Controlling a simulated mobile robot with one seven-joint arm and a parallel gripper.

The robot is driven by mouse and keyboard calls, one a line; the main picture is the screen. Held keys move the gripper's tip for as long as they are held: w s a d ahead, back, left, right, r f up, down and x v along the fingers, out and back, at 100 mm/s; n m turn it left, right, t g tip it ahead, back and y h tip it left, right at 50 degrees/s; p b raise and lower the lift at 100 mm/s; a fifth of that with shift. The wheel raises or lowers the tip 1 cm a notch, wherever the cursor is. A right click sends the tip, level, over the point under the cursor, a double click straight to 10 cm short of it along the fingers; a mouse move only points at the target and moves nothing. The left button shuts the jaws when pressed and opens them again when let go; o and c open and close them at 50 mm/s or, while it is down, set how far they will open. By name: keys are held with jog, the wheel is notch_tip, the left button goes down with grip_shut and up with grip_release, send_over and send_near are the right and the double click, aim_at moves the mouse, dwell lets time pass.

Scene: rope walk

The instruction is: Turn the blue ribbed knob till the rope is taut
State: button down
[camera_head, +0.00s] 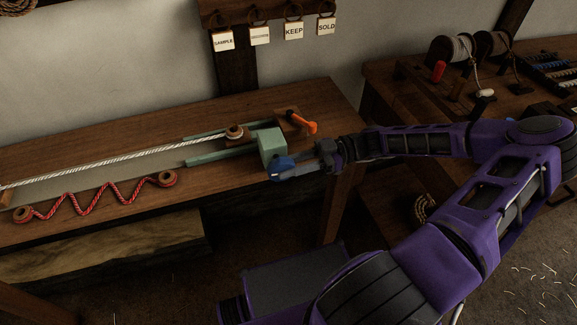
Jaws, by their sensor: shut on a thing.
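The blue ribbed knob (281,166) sits at the front right end of the green tensioner block (271,146) on the wooden bench. My gripper (290,170) is shut on the knob, coming from the right; its fingers cover part of it. The white rope (110,163) runs in a nearly straight line from the bench's left end to a round wooden post (235,133) beside the green block. From this view I cannot tell how tight the rope is.
A red cord (100,199) zigzags between two wooden spools at the bench's front. An orange lever (302,123) stands just behind the green block. Tags (293,31) hang on the wall. A second bench (385,75) with reels stands at right, near my arm.

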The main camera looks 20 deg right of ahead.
jog(key=c, duration=0.6)
grip_release()
jog(key=shift+c, duration=0.2)
jog(key=shift+d, duration=0.1)
jog(key=d, duration=1.1)
jog(key=shift+d+r, duration=0.4)
jog(key=shift+a, duration=0.1)
